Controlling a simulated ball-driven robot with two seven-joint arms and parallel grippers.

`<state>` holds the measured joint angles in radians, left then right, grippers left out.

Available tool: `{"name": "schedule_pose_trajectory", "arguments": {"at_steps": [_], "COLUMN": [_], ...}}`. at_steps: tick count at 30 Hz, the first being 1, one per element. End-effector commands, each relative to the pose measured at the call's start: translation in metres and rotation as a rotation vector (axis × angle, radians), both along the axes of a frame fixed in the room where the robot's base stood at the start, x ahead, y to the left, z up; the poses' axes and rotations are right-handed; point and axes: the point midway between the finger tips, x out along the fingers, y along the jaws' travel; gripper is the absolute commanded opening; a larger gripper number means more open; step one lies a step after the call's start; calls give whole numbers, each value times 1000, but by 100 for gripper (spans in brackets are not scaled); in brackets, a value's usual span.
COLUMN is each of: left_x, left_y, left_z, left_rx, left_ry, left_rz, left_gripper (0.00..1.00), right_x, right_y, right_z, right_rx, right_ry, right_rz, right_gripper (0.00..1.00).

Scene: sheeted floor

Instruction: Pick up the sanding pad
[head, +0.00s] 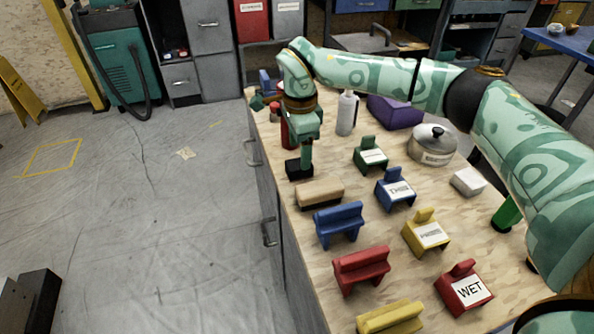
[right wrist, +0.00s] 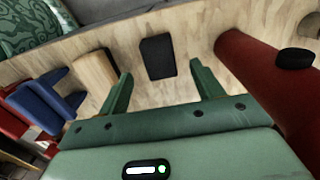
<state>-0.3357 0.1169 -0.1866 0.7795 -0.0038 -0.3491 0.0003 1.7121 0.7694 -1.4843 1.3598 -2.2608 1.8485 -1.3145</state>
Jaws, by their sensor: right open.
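A small black rectangular pad (head: 299,173) lies flat on the wooden bench top near its left edge. In the right wrist view the pad (right wrist: 158,56) shows between and beyond my finger tips, apart from both. My right gripper (head: 306,164) points down over it, open and empty. Its two green fingers (right wrist: 161,74) stand to either side of the pad's line. A tan block with a dark underside (head: 320,194) lies just nearer on the bench; it also shows left of the fingers in the right wrist view (right wrist: 95,72). My left gripper is not in view.
A red cylinder (right wrist: 262,80) stands close to the right finger. A white bottle (head: 347,113), a lidded pot (head: 432,145) and a purple bin (head: 396,111) stand farther back. Blue (head: 339,224), red (head: 361,268) and yellow pieces crowd the near bench.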

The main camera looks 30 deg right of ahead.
Motion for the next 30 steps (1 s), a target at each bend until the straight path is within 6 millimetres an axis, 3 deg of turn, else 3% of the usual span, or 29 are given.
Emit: {"name": "schedule_pose_trajectory", "arguments": {"at_steps": [7, 9, 19, 24, 30], "left_x": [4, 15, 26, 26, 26], "left_y": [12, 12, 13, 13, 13], "left_z": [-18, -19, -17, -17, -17], "left_rx": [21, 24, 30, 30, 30], "left_ry": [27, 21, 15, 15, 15], "left_rz": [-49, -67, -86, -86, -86], "left_gripper": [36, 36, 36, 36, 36], "right_x": [2, 2, 2, 2, 2], "right_y": [5, 4, 5, 5, 5], "right_z": [-43, -50, -52, -52, -52], "right_rx": [0, 0, -1, 0, 0], "right_ry": [8, 7, -2, -1, -1], "right_rz": [1, -1, 0, 0, 0], "right_gripper": [66, 66, 66, 19, 18]}}
